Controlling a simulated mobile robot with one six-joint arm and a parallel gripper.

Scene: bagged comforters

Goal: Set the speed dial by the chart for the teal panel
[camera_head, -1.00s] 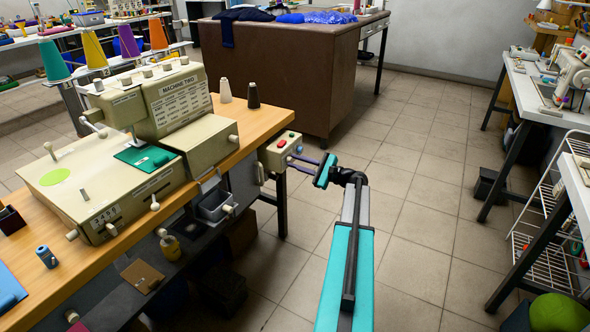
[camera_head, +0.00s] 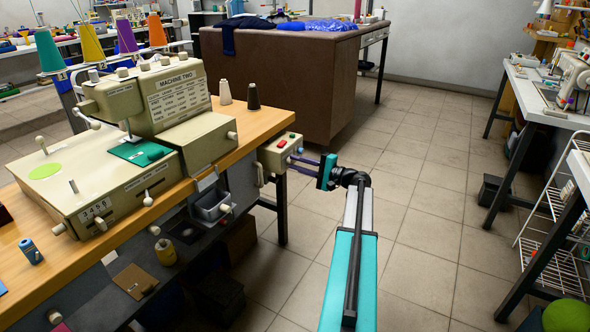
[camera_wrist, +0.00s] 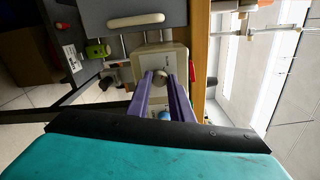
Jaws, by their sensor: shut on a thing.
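The cream sewing machine labelled MACHINE TWO (camera_head: 180,75) stands on the wooden table, with a printed chart (camera_head: 178,97) on its front; the chart's text is too small to read. A teal panel (camera_head: 137,152) lies on its bed. A cream control box (camera_head: 276,155) with a red and a green button is at the table's right end. My gripper (camera_head: 297,155) reaches this box from the right. In the wrist view, its purple fingers (camera_wrist: 162,82) are shut on a small round grey dial (camera_wrist: 160,77) on the box's face. The dial's markings are hidden or unreadable.
The wooden table edge (camera_head: 240,128) runs just behind the box. Two thread cones, one white (camera_head: 225,93) and one dark (camera_head: 253,96), stand near it. A brown cutting table (camera_head: 275,80) is behind.

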